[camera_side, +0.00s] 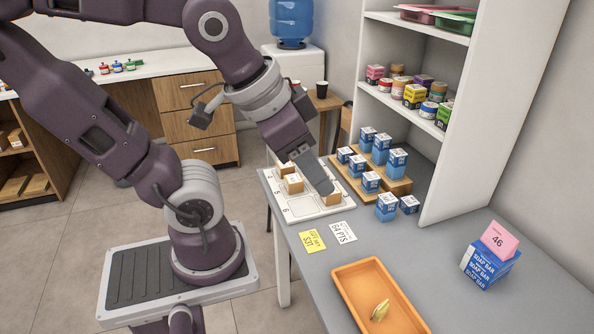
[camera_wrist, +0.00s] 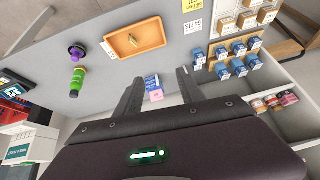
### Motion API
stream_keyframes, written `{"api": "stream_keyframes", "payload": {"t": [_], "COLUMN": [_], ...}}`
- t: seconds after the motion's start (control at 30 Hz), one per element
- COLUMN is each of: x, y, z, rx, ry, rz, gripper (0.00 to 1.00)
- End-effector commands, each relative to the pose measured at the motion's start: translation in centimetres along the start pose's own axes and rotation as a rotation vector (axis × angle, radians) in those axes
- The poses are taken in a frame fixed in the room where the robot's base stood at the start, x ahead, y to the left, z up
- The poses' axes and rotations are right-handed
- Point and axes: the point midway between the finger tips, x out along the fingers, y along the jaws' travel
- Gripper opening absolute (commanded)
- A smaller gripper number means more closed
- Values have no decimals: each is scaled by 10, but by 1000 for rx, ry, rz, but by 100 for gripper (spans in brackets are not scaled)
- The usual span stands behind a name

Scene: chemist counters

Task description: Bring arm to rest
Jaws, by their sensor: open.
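My gripper (camera_side: 322,184) is at the end of my bent arm, and in the side view its tip overlaps the white tray on the counter. In the wrist view my gripper (camera_wrist: 158,78) has its two dark fingers spread apart with nothing held between them. A blue soap-bar stack with a pink card (camera_wrist: 154,88) shows between the fingers there, but it stands farther off on the counter. How high my gripper is above the tray is hard to tell.
The white tray (camera_side: 285,217) holds several small boxes. Blue-and-white boxes (camera_side: 387,207) stand beside it near a shelf unit (camera_side: 478,130). An orange tray (camera_side: 350,278) holds a yellowish item. The soap-bar stack (camera_side: 489,265) is at right.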

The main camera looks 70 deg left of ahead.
Motion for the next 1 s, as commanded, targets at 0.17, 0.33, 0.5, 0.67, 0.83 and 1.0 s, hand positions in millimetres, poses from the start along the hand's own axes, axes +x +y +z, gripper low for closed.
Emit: {"api": "stream_keyframes", "payload": {"t": [0.17, 0.33, 0.5, 0.67, 0.83, 1.0], "x": [-17, -17, -17, -17, -17, -17], "y": [9, 9, 9, 9, 9, 9], "z": [22, 22, 22, 22, 22, 22], "rx": [-66, -64, -63, -63, -63, -63], "ry": [-23, -24, -24, -24, -24, -24], "rz": [37, 36, 36, 35, 35, 35], "gripper": [46, 46, 46, 46, 46, 46]}}
